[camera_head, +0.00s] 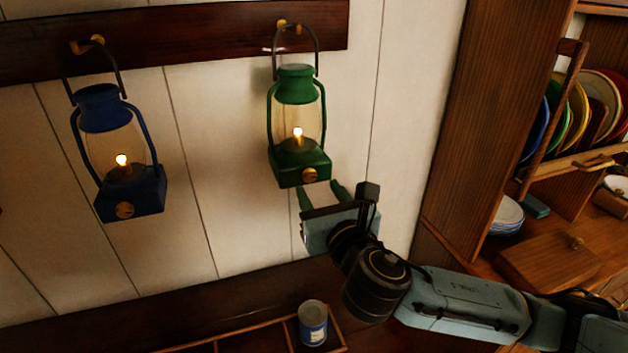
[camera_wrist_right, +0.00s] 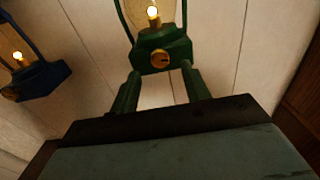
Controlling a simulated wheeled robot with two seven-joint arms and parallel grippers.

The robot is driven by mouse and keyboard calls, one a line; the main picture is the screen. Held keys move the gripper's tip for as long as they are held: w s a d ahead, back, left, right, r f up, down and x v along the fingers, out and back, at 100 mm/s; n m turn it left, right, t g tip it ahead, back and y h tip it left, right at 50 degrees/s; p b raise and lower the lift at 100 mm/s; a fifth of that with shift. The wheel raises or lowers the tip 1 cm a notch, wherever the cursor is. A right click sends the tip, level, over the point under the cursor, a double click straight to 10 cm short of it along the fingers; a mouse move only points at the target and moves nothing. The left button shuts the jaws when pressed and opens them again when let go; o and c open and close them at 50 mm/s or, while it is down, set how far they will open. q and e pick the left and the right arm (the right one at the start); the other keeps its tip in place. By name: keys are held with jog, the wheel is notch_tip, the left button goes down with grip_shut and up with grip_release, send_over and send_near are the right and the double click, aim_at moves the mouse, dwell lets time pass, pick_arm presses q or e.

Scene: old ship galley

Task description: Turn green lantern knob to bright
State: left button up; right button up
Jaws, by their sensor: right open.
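The green lantern (camera_head: 298,168) hangs from a hook on the wall board, with a small lit flame behind its glass. Its round brass knob (camera_head: 309,175) sits on the front of the green base. My right gripper (camera_head: 321,188) is open just below the base, with its two fingers pointing up. In the right wrist view the knob (camera_wrist_right: 160,58) shows above and between the fingertips (camera_wrist_right: 161,74), with a dark slot or mark on it. I see no finger closed on the knob. My left gripper is out of view.
A blue lantern (camera_head: 118,195) with a lit flame and brass knob hangs to the left. A dark wooden board (camera_head: 200,38) carries both hooks. A tin can (camera_head: 312,323) stands in a divided wooden tray below. A plate rack cabinet (camera_head: 455,130) stands at the right.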

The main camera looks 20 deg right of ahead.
aim_at(311, 178)
jog(key=shift+w+a, duration=0.1)
jog(key=shift+w, duration=1.9)
jog(key=shift+c, duration=0.4)
jog(key=c, duration=0.9)
